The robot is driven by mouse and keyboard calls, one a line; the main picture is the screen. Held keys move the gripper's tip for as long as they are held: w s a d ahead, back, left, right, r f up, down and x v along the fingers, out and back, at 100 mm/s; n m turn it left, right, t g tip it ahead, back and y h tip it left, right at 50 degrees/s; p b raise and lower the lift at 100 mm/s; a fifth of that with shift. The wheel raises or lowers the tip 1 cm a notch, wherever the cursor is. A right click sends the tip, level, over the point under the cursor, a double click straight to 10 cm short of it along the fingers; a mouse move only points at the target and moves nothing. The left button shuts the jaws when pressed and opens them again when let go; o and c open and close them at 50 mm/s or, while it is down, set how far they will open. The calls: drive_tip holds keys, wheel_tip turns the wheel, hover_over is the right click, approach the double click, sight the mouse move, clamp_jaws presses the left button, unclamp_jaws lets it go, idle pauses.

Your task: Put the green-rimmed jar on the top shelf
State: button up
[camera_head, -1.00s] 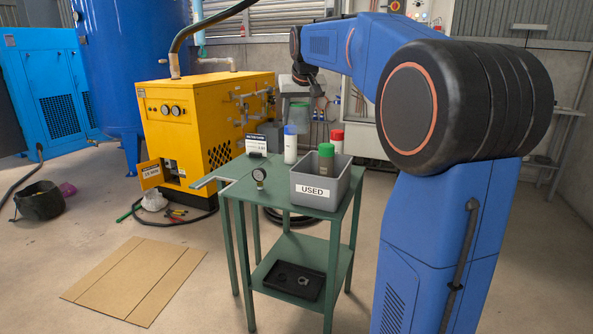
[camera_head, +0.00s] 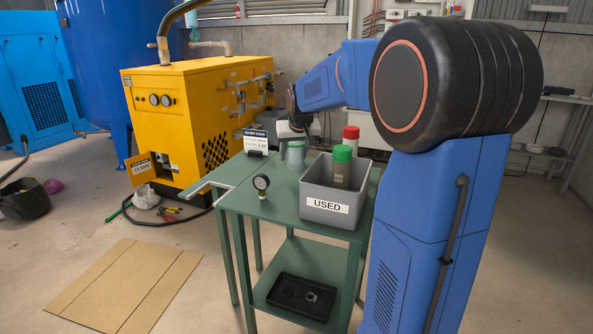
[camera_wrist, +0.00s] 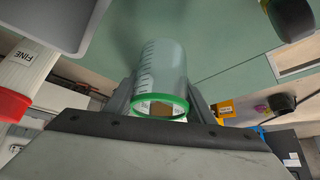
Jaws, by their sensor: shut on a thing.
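The green-rimmed jar (camera_wrist: 162,80) is clear with scale marks on its side. In the wrist view it sits between the fingers of my gripper (camera_wrist: 160,102), its green rim towards the camera. In the head view my gripper (camera_head: 294,133) is shut on the jar (camera_head: 296,153), over the back part of the green stand's top shelf (camera_head: 240,203). I cannot tell whether the jar's base touches that surface. The stand also has a lower shelf (camera_head: 262,290).
A grey bin marked USED (camera_head: 322,206) holds a green-capped container (camera_head: 341,167). A red-capped bottle (camera_head: 351,138) stands behind it. A gauge (camera_head: 261,185) and a small sign (camera_head: 255,141) are on the left. A black tray (camera_head: 301,296) lies below.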

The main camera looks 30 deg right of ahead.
sight(294, 166)
drive_tip(key=shift+f, duration=2.65)
drive_tip(key=o, duration=1)
drive_tip(key=shift+f, duration=0.1)
drive_tip(key=shift+o, duration=0.2)
